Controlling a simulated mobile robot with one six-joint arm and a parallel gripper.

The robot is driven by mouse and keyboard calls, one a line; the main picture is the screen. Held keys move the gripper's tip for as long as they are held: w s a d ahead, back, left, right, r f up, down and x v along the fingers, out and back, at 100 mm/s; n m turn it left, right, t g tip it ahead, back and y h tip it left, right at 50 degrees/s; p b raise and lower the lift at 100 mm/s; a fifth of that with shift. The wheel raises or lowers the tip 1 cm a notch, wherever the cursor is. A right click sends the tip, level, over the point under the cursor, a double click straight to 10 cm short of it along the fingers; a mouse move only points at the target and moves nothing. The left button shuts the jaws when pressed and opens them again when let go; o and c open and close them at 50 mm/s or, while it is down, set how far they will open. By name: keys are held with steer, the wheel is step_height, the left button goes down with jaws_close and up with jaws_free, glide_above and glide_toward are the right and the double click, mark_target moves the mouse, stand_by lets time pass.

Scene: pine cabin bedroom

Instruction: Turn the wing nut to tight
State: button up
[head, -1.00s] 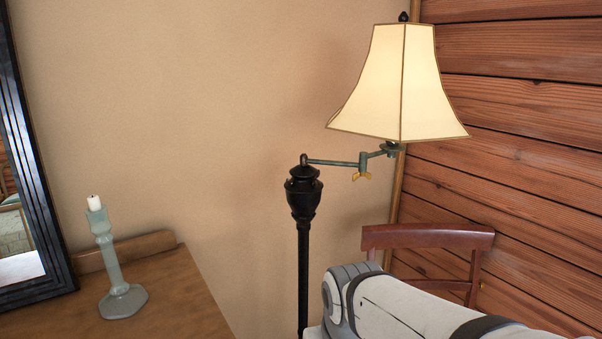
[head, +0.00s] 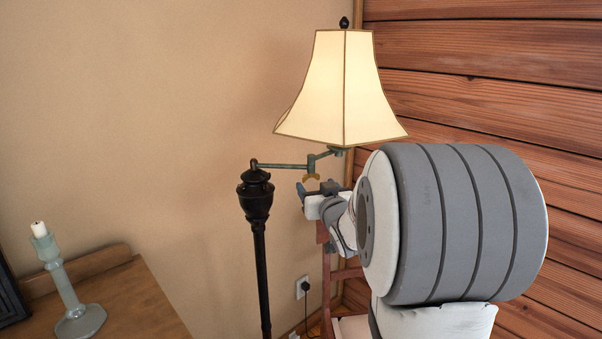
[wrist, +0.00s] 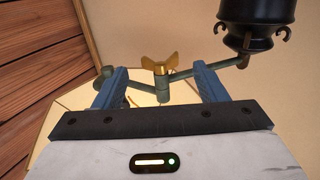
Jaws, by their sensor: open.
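The brass wing nut (head: 311,177) hangs under the joint of the lamp's green swing arm (head: 283,166). My gripper (head: 315,190) is just below the wing nut in the head view. In the wrist view my gripper (wrist: 160,72) is open, with one blue finger on each side of the wing nut and clear gaps between. I cannot tell whether the fingertips reach the nut's height.
The lit lampshade (head: 342,90) is above the swing arm. The black lamp post (head: 258,205) stands left of my gripper. A wooden chair (head: 327,285) and a wall outlet (head: 302,287) are below. A candlestick (head: 75,300) stands on the dresser (head: 135,300) at left.

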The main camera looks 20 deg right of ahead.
mark_target(313, 179)
steer(key=w, duration=0.2)
steer(key=w+p, duration=0.1)
steer(key=w, duration=0.2)
steer(key=w+d, duration=0.1)
steer(key=w, duration=0.1)
steer(key=shift+w, duration=0.35)
steer(key=shift+c, duration=0.2)
steer(key=c, duration=0.9)
steer(key=shift+c, duration=0.2)
steer(key=shift+n+y+p, duration=0.4)
steer(key=shift+n+y, duration=0.1)
steer(key=shift+y, duration=0.3)
steer(key=n+y+p, duration=0.1)
steer(key=y, duration=0.1)
steer(key=n+y+p, duration=0.1)
steer(key=n+y, duration=0.1)
steer(key=n+y+p, duration=0.1)
steer(key=y, duration=0.1)
steer(key=shift+s+a+r+g+y+p, duration=0.1)
steer(key=shift+a+r+g+y+p, duration=0.1)
steer(key=shift+a+g+y+p, duration=0.15)
steer(key=shift+s+a+f+n+g+y+p, duration=0.1)
steer(key=shift+a+n+g+y+p, duration=0.1)
steer(key=shift+n+g+y+p, duration=0.75)
steer(key=shift+a+n+g+y+p, duration=0.15)
steer(key=shift+n+g+y+p, duration=0.2)
steer(key=shift+n+y, duration=1)
steer(key=shift+g+y, duration=0.25)
steer(key=shift+y, duration=0.3)
steer(key=o, duration=1)
